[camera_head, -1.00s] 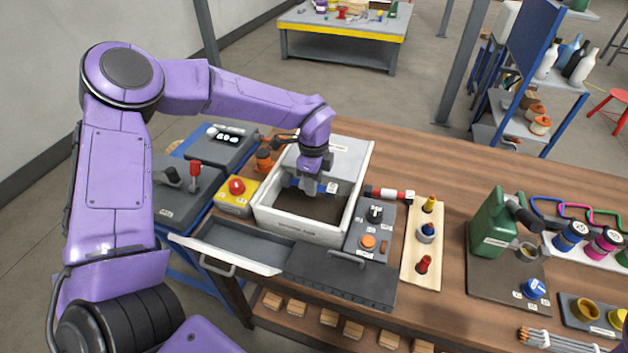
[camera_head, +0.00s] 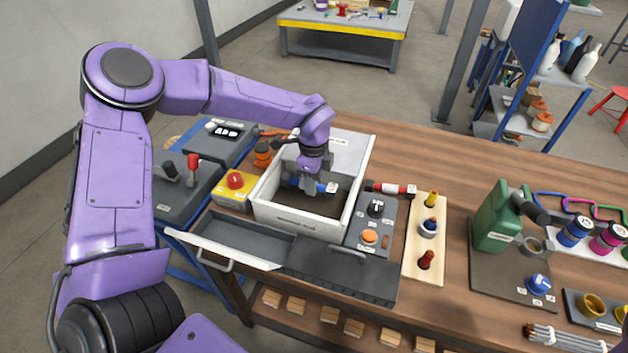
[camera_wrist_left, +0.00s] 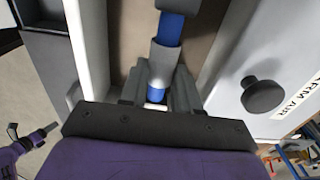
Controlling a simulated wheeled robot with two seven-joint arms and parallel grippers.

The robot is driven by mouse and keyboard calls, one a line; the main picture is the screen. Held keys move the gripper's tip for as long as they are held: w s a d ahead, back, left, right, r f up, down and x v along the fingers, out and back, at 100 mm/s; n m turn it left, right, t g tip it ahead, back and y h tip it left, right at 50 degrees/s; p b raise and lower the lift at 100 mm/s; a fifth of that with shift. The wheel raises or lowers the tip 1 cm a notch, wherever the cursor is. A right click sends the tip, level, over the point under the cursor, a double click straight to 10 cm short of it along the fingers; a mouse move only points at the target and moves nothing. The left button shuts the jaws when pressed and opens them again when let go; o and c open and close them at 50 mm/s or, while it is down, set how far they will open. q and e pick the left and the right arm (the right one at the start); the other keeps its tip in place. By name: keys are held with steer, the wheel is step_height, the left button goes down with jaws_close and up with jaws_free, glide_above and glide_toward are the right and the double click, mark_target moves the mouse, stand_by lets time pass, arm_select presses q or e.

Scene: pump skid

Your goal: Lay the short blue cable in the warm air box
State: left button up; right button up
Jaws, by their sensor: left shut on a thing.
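The warm air box (camera_head: 340,225) is a white open box on the workbench with a dark brown floor. Its pale lid part (camera_wrist_left: 285,60) with a black knob and partly readable lettering shows in the left wrist view. My left gripper (camera_head: 306,186) points down inside the box opening. It is shut on the short blue cable (camera_head: 325,187), which has blue and grey sections and lies across the jaws. The cable (camera_wrist_left: 169,30) runs away from the fingers in the left wrist view, above the brown floor. I cannot tell whether it touches the floor. My right gripper is out of view.
A grey open drawer (camera_head: 240,240) lies in front of the box. A yellow box with a red button (camera_head: 235,181) stands to its left, and a grey control panel (camera_head: 372,222) to its right.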

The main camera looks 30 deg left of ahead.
mark_target(313, 205)
arm_select(q)
steer(key=shift+f+b, duration=2.45)
steer(key=shift+f, duration=0.45)
steer(key=o, duration=1)
step_height(313, 205, up, 11)
steer(key=shift+f+b, duration=0.2)
steer(key=shift+b, duration=0.55)
